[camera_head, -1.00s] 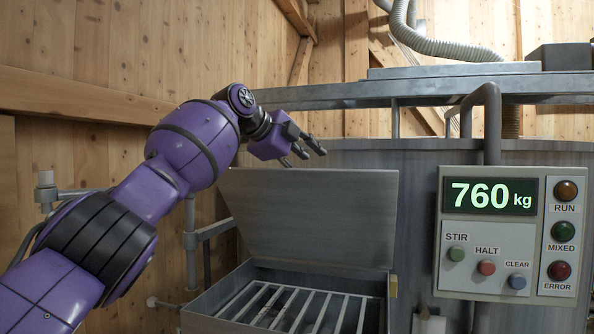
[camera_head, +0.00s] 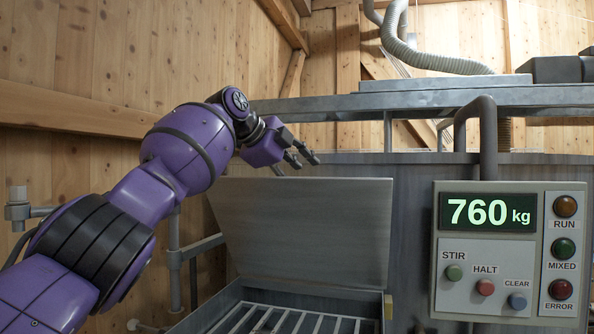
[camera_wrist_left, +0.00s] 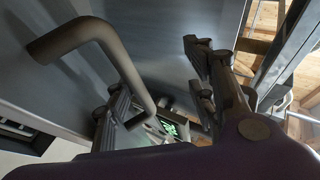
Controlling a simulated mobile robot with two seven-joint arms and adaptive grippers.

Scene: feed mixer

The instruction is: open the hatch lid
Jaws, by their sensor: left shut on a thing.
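The grey hatch lid (camera_head: 305,228) stands raised in the head view, with its broad inner face showing. Below it lies the open hatch, crossed by a pale bar grating (camera_head: 285,320). My left gripper (camera_head: 305,159) is at the lid's top edge, left of its middle, with its fingers pointing right. In the left wrist view the fingers (camera_wrist_left: 165,100) frame grey metal. My right gripper is not in view.
A control panel (camera_head: 467,245) reading 760 kg is at the right. A bent grey pipe (camera_head: 487,135) rises behind it and a metal beam (camera_head: 430,100) crosses above. Railing pipes (camera_head: 174,260) stand left of the hatch, near a wooden wall (camera_head: 60,60).

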